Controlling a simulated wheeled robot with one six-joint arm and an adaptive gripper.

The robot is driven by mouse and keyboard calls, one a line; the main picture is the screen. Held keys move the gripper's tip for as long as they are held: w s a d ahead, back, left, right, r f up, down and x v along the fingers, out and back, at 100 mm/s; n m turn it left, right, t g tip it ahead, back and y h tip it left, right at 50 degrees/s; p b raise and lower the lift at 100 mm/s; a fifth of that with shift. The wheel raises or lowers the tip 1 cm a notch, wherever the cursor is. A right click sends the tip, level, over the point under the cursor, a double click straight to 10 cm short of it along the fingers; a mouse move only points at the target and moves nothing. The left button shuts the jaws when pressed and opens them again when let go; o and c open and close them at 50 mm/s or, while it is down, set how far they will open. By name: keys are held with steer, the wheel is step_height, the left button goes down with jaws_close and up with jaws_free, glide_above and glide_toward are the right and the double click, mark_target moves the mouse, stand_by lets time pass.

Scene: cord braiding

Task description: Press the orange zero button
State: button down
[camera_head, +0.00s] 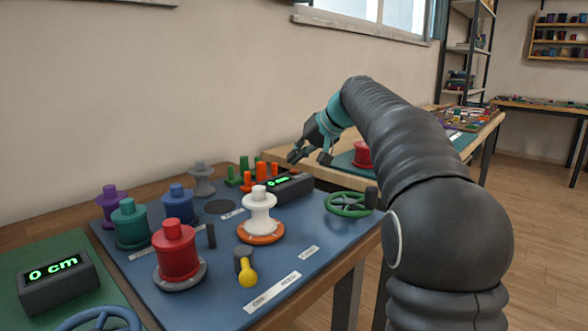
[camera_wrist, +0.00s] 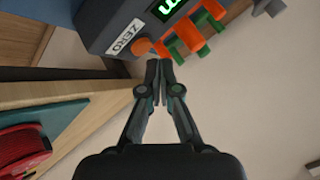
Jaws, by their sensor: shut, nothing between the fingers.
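The orange zero button (camera_wrist: 141,46) shows as a small round knob beside the white ZERO label (camera_wrist: 122,37), on the side of a dark display box (camera_wrist: 103,22) with green digits. The box also shows in the head view (camera_head: 290,190), at the back right of the blue mat; I cannot make out the button there. My gripper (camera_wrist: 159,66) is shut and empty. Its tips appear just below and right of the button in the wrist view; whether they touch it I cannot tell. In the head view my gripper (camera_head: 310,157) is above and behind the box.
Orange pegs (camera_wrist: 188,35) and green pegs stand close beside the box. A white spool (camera_head: 260,212) on an orange base and a green handwheel (camera_head: 349,204) are nearby on the blue mat (camera_head: 205,305). A red spool (camera_head: 362,155) stands on the table behind.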

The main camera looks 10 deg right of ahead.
mark_target(296, 170)
step_height(296, 170, up, 3)
steer(key=p, duration=0.2)
steer(key=shift+f+p, duration=0.1)
steer(key=shift+p, duration=0.25)
steer(key=shift+r, duration=1.1)
steer(key=shift+d, duration=0.1)
